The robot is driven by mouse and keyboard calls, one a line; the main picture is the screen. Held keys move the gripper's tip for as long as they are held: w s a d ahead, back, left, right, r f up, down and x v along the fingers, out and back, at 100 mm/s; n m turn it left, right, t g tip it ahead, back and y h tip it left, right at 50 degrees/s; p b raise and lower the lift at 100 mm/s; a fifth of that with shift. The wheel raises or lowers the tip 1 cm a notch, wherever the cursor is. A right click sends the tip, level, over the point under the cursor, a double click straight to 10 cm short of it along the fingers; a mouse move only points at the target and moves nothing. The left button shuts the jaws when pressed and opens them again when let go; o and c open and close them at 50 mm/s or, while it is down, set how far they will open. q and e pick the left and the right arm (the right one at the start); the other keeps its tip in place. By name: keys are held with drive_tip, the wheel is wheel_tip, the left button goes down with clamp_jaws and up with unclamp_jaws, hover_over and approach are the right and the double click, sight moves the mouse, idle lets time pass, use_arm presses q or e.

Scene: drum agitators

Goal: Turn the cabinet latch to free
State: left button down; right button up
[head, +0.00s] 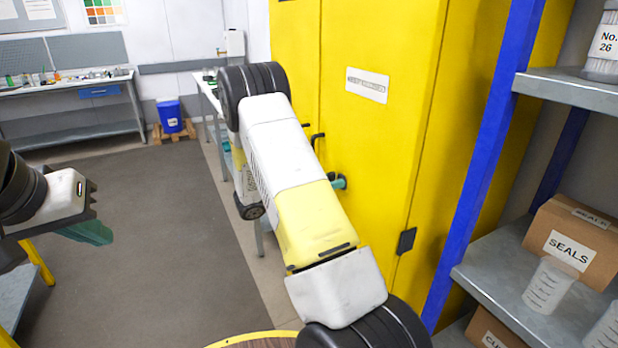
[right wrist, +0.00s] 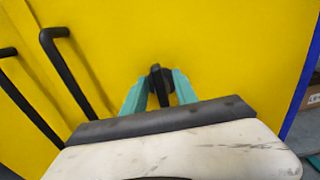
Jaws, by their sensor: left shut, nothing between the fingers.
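The yellow cabinet (head: 375,130) stands ahead, its doors closed, and fills the right wrist view (right wrist: 230,40). Its latch (right wrist: 160,80) is a small black knob with an upright bar. My right gripper (right wrist: 160,88) is at the latch, with one teal finger on each side of it. The fingers look parted, with narrow gaps beside the knob. In the head view my right arm hides the latch, and only a bit of the right gripper (head: 340,182) shows. My left gripper (head: 92,233) is shut and empty over the floor at left, far from the cabinet.
Black door handles (right wrist: 70,75) stand left of the latch. A blue-framed shelf (head: 535,300) with a SEALS box (head: 572,245) and clear cups is close on the right. A workbench (head: 75,80) and blue bin (head: 169,116) are at the back left. The floor between is clear.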

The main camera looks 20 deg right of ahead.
clamp_jaws()
drive_tip(key=shift+n, duration=0.5)
drive_tip(key=n, duration=0.3)
drive_tip(key=shift+w+n, duration=0.3)
drive_tip(key=shift+n, duration=0.1)
drive_tip(key=n, duration=0.4)
drive_tip(key=shift+w+f, duration=0.15)
drive_tip(key=shift+w, duration=0.05)
drive_tip(key=shift+w+f+n, duration=0.1)
drive_tip(key=shift+f+n, duration=0.05)
drive_tip(key=shift+n, duration=1.35)
drive_tip(key=shift+f+n, duration=0.15)
drive_tip(key=shift+n, duration=1.35)
drive_tip(key=shift+w+f+n, duration=0.1)
drive_tip(key=shift+f+n, duration=0.05)
drive_tip(key=shift+n, duration=1.65)
